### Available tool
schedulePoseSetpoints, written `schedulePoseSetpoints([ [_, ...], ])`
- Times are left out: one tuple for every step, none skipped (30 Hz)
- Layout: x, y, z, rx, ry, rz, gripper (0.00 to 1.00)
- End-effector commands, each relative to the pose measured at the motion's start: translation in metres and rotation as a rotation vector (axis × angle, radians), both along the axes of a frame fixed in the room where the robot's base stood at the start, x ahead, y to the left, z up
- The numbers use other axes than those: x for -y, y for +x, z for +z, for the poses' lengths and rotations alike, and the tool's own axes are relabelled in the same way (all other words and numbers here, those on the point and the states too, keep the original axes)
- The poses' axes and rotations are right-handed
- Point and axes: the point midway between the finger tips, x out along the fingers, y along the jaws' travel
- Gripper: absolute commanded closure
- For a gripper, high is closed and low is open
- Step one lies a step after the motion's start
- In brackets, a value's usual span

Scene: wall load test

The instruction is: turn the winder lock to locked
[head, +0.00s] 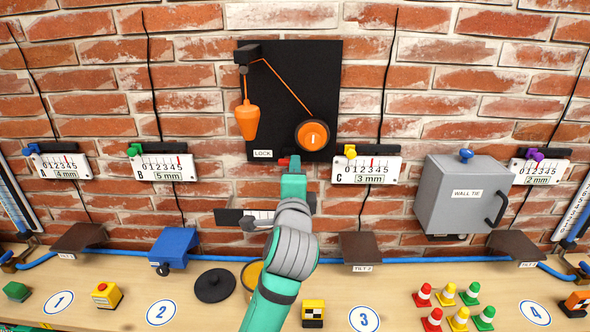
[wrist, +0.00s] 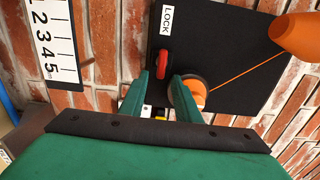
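A black winder board (head: 290,75) hangs on the brick wall. It carries a round orange winder knob (head: 313,135) and a cord running up to an orange plumb weight (head: 247,120). A small red lock lever (head: 283,161) sits at the board's lower edge, beside the LOCK label (head: 263,154). In the wrist view the red lever (wrist: 163,63) lies just beyond my gripper (wrist: 160,85), whose two green fingers are apart with nothing held between them. The right finger partly covers the winder knob (wrist: 190,92). In the head view my gripper (head: 293,165) partly hides the lever.
Numbered gauges B (head: 168,167) and C (head: 366,170) flank the board. A grey wall tie box (head: 464,195) hangs at right. Below is a wooden bench (head: 400,272) with small cones, a yellow button box (head: 106,295) and a black disc (head: 215,285).

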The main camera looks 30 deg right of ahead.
Motion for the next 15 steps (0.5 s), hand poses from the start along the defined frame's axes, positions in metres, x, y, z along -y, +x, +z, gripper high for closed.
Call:
schedulePoseSetpoints([
  [-0.005,-0.008,0.001,0.002,-0.002,-0.001,0.70],
  [-0.008,-0.013,0.000,0.001,-0.002,0.000,0.70],
  [-0.013,-0.020,0.000,0.001,-0.002,0.000,0.70],
  [-0.015,-0.025,0.000,0.001,-0.002,0.000,0.70],
  [-0.018,-0.030,0.000,0.000,-0.001,0.000,0.70],
  [-0.022,-0.037,0.000,0.002,-0.001,-0.001,0.70],
  [-0.025,-0.041,0.000,0.002,-0.001,-0.001,0.70],
  [-0.028,-0.046,0.000,0.001,-0.001,0.000,0.70],
  [-0.031,-0.051,0.000,0.001,-0.001,0.000,0.70],
  [-0.033,-0.055,0.000,0.001,-0.001,0.000,0.70],
  [-0.036,-0.059,0.000,0.000,0.000,0.000,0.70],
  [-0.038,-0.063,0.000,0.000,0.000,0.000,0.70],
  [-0.040,-0.066,0.000,0.001,-0.001,0.000,0.70],
  [-0.041,-0.068,0.000,0.001,0.000,0.000,0.70],
  [-0.042,-0.070,0.000,0.000,0.001,0.000,0.70],
])
